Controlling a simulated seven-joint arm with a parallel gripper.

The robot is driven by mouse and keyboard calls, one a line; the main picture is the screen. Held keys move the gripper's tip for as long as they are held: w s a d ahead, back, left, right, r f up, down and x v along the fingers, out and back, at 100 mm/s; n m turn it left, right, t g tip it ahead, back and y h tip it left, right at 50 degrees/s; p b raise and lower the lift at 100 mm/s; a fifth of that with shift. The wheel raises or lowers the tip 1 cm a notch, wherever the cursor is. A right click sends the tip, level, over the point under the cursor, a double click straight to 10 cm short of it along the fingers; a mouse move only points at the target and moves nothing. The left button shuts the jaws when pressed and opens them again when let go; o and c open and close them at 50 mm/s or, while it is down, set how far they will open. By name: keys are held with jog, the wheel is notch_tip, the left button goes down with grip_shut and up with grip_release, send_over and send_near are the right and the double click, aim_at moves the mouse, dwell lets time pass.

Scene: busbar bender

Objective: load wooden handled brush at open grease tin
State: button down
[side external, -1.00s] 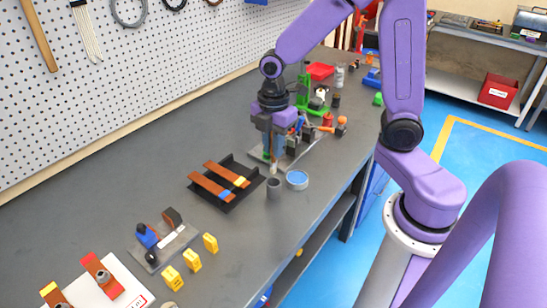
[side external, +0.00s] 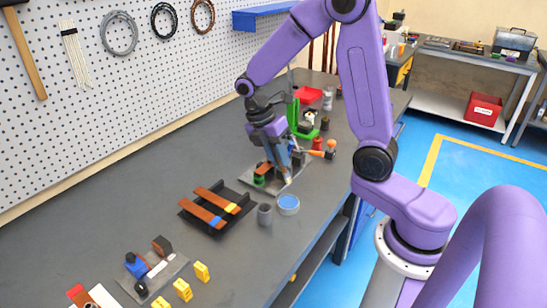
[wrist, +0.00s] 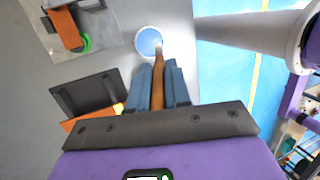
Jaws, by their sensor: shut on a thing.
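My gripper (side external: 277,157) is shut on the wooden handled brush, tilted and raised above the bench. The brush's handle (wrist: 158,82) runs between the fingers in the wrist view. Its pale tip (side external: 287,180) points down in the side view. The open grease tin (side external: 289,204) is a short round can with blue contents, standing on the bench near its front edge. In the wrist view the brush tip overlaps the tin (wrist: 146,42). In the side view the tip shows behind and above the tin, apart from it. Most of the handle is hidden there.
A black tray (side external: 208,222) with brown bars lies farther left. The green and grey bender equipment (side external: 309,133) is behind my gripper. Several yellow blocks (side external: 202,271) stand in front. Bare bench lies between the tray and pegboard.

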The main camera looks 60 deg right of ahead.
jog(key=shift+f, duration=3.05)
jog(key=shift+f, duration=0.6)
jog(key=shift+r, duration=0.1)
jog(key=shift+r, duration=3.5)
jog(key=w+a+m+y, duration=0.1)
jog(key=w+m+y, duration=0.1)
jog(key=m, duration=0.7)
jog(key=w+a+m+t+y, duration=0.1)
jog(key=w+a+m+y, duration=0.1)
jog(key=m, duration=0.7)
jog(key=shift+w+a+f+t+y, duration=0.3)
jog(key=shift+w+f+y, duration=0.15)
jog(key=shift+w+y, duration=0.5)
